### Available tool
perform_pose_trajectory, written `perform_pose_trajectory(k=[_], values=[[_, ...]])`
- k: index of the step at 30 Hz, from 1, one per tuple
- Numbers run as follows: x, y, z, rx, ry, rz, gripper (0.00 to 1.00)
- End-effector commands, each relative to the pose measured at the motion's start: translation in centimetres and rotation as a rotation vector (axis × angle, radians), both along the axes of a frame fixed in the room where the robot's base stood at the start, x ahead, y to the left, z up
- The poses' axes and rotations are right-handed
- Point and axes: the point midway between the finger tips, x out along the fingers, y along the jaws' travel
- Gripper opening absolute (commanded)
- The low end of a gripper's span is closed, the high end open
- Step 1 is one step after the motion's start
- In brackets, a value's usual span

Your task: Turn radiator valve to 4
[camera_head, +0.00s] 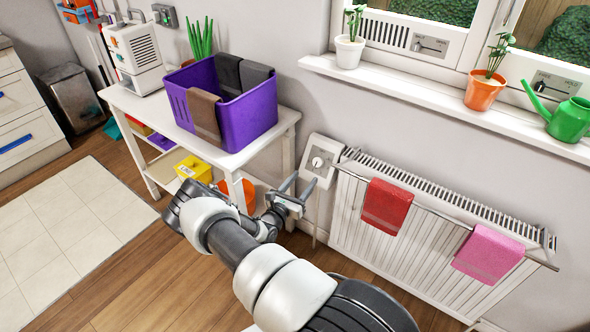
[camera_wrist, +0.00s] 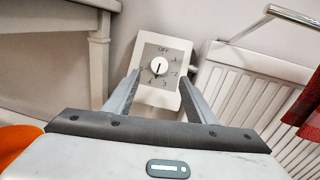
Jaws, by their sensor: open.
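The radiator valve (camera_head: 318,162) is a white box with a round white knob on a grey dial plate, at the left end of the white radiator (camera_head: 345,208). In the wrist view the knob (camera_wrist: 159,66) sits on the dial plate, which reads OFF at the top and has numbers around it. My gripper (camera_head: 290,190) is open and empty, just in front of the valve. In the wrist view its fingers (camera_wrist: 152,92) are spread either side of the dial, apart from the knob.
A red towel (camera_head: 386,206) and a pink towel (camera_head: 487,254) hang on the radiator rail. A white table (camera_head: 258,146) with a purple basket (camera_head: 247,118) stands left of the valve. The windowsill (camera_head: 430,98) with plants and a green watering can (camera_head: 570,119) is above.

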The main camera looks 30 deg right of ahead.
Motion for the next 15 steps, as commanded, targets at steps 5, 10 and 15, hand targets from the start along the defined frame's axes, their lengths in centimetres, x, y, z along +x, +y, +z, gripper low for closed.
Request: perform_pose_trajectory(k=[5,10,15], values=[[-1.7,3.3,0.1,0.001,0.001,0.003,0.50],[-3.3,6.3,0.2,0.000,0.000,0.003,0.50],[-4.0,7.3,2.1,0.041,-0.061,-0.072,0.50]])
